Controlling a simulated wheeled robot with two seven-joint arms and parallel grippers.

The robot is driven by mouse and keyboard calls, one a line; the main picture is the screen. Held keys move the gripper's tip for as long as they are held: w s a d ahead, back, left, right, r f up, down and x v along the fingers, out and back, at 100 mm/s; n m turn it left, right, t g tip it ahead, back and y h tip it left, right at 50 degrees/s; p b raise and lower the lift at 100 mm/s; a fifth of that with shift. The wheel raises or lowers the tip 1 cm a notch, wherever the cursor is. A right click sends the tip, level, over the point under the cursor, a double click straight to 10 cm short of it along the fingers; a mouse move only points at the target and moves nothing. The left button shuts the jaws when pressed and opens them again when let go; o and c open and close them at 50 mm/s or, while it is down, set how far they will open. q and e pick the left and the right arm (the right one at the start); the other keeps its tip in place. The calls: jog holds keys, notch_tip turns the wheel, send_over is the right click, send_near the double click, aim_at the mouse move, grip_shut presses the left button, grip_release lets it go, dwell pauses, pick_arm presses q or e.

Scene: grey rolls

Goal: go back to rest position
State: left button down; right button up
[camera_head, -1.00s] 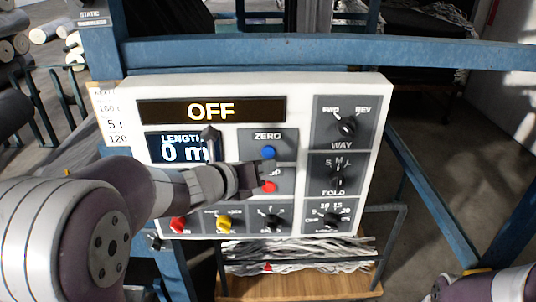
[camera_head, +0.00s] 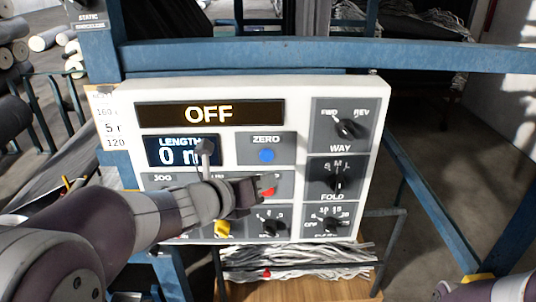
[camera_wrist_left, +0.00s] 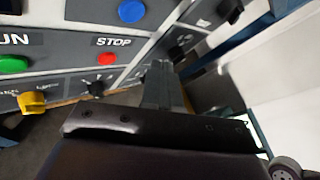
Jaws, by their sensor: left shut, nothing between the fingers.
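My left gripper (camera_head: 256,190) is shut and empty in front of the white control panel (camera_head: 304,140), its tip beside the red STOP button (camera_head: 268,192) in the head view. In the left wrist view the shut fingers (camera_wrist_left: 160,85) point up from the dark gripper body, to the right of the STOP button (camera_wrist_left: 107,59), which shows whole. I cannot tell whether they touch the panel. The display (camera_head: 209,113) reads OFF and the length screen (camera_head: 170,150) shows 0. Part of my right arm (camera_head: 490,288) shows at the bottom right; its gripper is out of sight.
The blue ZERO button (camera_head: 266,155) and the WAY (camera_head: 346,127) and FOLD (camera_head: 338,181) knobs are close by. A yellow knob (camera_head: 222,229) sits below my left wrist. A blue frame bar (camera_head: 330,53) runs above the panel; strips lie below it.

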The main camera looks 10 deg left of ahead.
pick_arm(q)
jog(key=s+a+f+n+g+y+b, duration=0.15)
jog(key=a+f+n+y, duration=0.35)
jog(key=n, duration=0.6)
jog(key=s+a+f+n+g+y+b, duration=0.15)
jog(key=a+f+n, duration=0.25)
jog(key=f+n, duration=0.55)
jog(key=s+d+f+n+g+b, duration=0.2)
jog(key=s+f+n+g, duration=0.2)
jog(key=s+f+n, duration=0.3)
jog(key=s+d+f+n+g+b, duration=0.2)
jog(key=s+d+f+n+g, duration=0.1)
jog(key=s+f+n, duration=0.4)
jog(key=shift+n+g+b, duration=0.4)
jog(key=shift+n+g, duration=0.15)
jog(key=shift+g, duration=0.25)
